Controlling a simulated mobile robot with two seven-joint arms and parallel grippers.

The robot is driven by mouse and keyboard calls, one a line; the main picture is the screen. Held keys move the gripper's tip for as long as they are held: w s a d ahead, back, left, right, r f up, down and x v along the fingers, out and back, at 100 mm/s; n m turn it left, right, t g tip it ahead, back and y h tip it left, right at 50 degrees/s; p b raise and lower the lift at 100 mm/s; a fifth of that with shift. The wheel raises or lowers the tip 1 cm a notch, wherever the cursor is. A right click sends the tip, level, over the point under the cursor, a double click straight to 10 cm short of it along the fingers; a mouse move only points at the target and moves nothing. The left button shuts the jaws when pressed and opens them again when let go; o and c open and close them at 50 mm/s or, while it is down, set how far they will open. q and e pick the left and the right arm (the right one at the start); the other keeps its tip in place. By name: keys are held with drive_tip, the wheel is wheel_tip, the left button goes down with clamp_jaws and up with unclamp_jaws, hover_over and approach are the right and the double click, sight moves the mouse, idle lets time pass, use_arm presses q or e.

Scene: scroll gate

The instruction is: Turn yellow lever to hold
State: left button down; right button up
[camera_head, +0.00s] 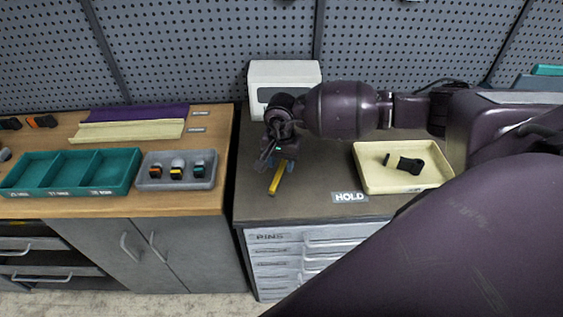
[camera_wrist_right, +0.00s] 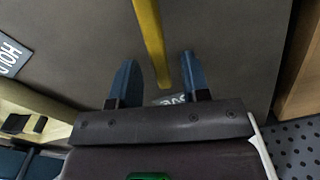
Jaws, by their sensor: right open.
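The yellow lever (camera_head: 276,180) lies over the dark grey cabinet top, pointing toward the front edge. In the right wrist view the lever (camera_wrist_right: 149,40) runs down from the top edge, and its lower end lies between my blue fingers. My right gripper (camera_head: 278,163) is open around the lever's far part; in the wrist view (camera_wrist_right: 158,70) there is a gap on both sides. The HOLD label (camera_head: 349,197) is on the cabinet top, right of the lever, and also shows in the wrist view (camera_wrist_right: 8,56). Another label (camera_wrist_right: 172,99) is partly hidden behind my gripper. My left gripper is not visible.
A white box (camera_head: 284,72) stands behind my gripper. On the wooden bench at left are a teal tray (camera_head: 70,193) and a grey tray (camera_head: 177,184). A pegboard wall closes the back.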

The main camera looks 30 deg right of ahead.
drive_tip(key=shift+f, duration=0.45)
clamp_jaws()
